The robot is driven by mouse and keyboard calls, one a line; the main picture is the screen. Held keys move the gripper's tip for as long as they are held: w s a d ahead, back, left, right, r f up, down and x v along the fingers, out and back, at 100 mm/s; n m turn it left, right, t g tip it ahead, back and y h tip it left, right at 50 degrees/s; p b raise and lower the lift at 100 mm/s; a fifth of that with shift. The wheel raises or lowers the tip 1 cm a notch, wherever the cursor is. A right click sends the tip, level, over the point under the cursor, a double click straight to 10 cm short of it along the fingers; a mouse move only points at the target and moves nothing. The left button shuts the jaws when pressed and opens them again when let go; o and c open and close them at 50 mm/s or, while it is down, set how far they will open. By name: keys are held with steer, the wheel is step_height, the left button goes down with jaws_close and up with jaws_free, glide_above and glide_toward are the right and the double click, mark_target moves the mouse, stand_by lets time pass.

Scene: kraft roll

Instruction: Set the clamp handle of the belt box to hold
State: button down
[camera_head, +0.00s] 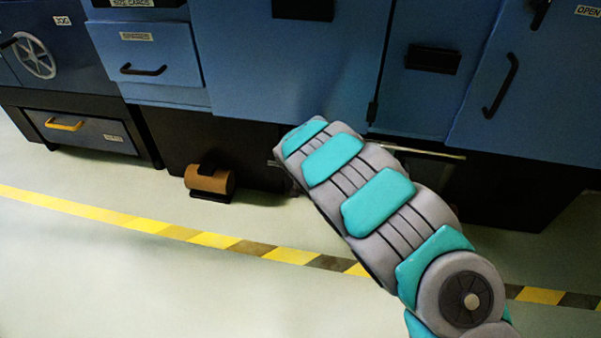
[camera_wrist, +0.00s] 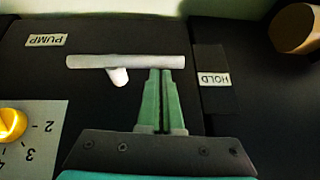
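In the wrist view, the dark face of the belt box (camera_wrist: 95,85) carries a PUMP label (camera_wrist: 46,40) on the left and a HOLD label (camera_wrist: 213,79) on the right. The clamp handle (camera_wrist: 125,61) is a pale grey bar lying crosswise, with a short stub below it. Its right end stops just short of the HOLD side. My gripper (camera_wrist: 162,72) has its green fingers together, with nothing seen between them. The tips are just below the right part of the bar; I cannot tell whether they touch it. In the head view my arm hides the gripper and handle.
A yellow knob (camera_wrist: 12,124) on a numbered dial plate is at the wrist view's left. Blue cabinets (camera_head: 285,60) overhang the dark bases. Open floor lies in front, with a striped line (camera_head: 212,240).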

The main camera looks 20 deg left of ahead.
steer(key=r+p, duration=0.1)
steer(key=r, duration=0.1)
steer(key=r+p, duration=0.1)
steer(key=r, duration=0.1)
steer(key=shift+w+a+r, duration=0.15)
steer(key=shift+w+r, duration=0.05)
steer(key=shift+r, duration=0.15)
steer(key=p+v, duration=0.1)
steer(key=v, duration=0.8)
steer(key=shift+a, duration=0.2)
steer(key=shift+s+r, duration=0.15)
